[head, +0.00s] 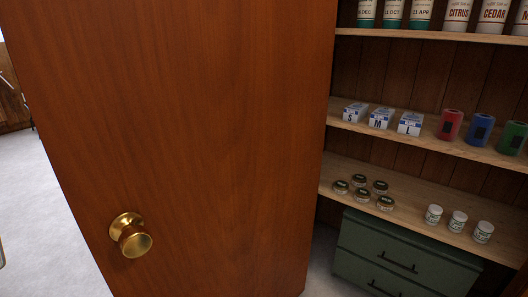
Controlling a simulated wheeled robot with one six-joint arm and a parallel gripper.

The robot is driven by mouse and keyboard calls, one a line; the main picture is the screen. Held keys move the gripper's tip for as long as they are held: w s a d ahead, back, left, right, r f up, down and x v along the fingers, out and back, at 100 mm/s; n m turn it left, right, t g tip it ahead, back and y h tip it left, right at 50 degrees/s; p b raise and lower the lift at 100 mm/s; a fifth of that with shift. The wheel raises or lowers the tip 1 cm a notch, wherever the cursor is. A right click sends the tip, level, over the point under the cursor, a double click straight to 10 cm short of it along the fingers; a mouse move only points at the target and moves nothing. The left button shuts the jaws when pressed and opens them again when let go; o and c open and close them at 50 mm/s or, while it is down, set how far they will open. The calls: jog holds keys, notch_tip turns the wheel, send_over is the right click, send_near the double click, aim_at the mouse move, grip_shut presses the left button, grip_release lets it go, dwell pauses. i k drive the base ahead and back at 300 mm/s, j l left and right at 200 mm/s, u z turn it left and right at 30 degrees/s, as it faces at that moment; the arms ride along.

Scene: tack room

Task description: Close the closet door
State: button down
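The closet door (200,120) is a reddish-brown wooden panel that fills the left and middle of the head view. It stands open, with the shelved closet interior showing to its right. A round brass knob (131,236) sits on the door's face at the lower left, near its left edge. The hinges do not show. My gripper is not in view.
Wooden shelves (500,162) hold bottles, boxes labelled S, M and L, coloured rolls, flat tins and small white jars. A dark green drawer unit (400,255) stands below. Grey floor (45,225) lies clear left of the door.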

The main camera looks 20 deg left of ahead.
aim_at(183, 141)
jog(key=z, duration=1.35)
jog(key=k+j+z, duration=0.15)
jog(key=k+z, duration=0.25)
jog(key=k+j+z, duration=0.1)
jog(key=k+z, duration=0.15)
jog(key=z, duration=0.15)
jog(key=k+z, duration=0.4)
jog(key=k+l+z, duration=0.1)
jog(key=z, duration=0.3)
jog(key=k+j+z, duration=0.15)
jog(key=k+z, duration=0.2)
jog(key=k, duration=0.2)
jog(key=k+z, duration=0.4)
jog(key=k, duration=0.2)
jog(key=k+l+z, duration=0.15)
jog(key=k+z, duration=0.2)
jog(key=k, duration=0.2)
jog(key=k+z, duration=0.3)
jog(key=k, duration=0.6)
jog(key=k+l+z, duration=0.1)
jog(key=k+z, duration=0.15)
jog(key=k, duration=0.7)
jog(key=k+u, duration=0.15)
jog(key=u, duration=0.3)
jog(key=k+j+u, duration=0.1)
jog(key=u, duration=0.4)
jog(key=k+j+u, duration=0.1)
jog(key=u, duration=1.05)
